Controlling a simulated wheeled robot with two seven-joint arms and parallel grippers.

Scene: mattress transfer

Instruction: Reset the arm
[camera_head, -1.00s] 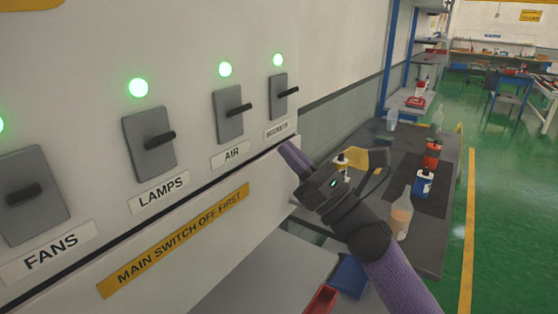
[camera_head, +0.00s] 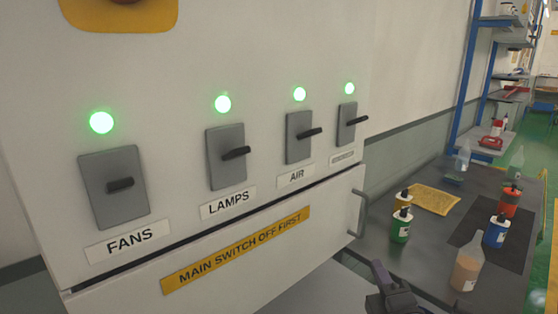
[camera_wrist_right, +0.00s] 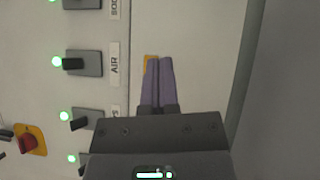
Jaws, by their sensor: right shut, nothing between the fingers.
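My right gripper (camera_head: 380,272) is low at the bottom edge of the head view, below and to the right of the switch panel, with most of its arm out of frame. In the right wrist view its two purple fingers (camera_wrist_right: 158,65) lie together, shut and empty, apart from the switches. The panel carries four grey switches with black levers: FANS (camera_head: 115,187), LAMPS (camera_head: 226,156), AIR (camera_head: 299,136) and a fourth (camera_head: 347,124) whose label is too small to read. A green light glows above each. My left gripper is not in view.
A drawer-like front with a handle (camera_head: 360,215) is below the panel. A dark table (camera_head: 385,257) at right holds bottles, including green (camera_head: 401,225), blue (camera_head: 497,232) and clear (camera_head: 467,263) ones, and a yellow cloth (camera_head: 431,199). Blue shelving (camera_head: 466,85) stands behind.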

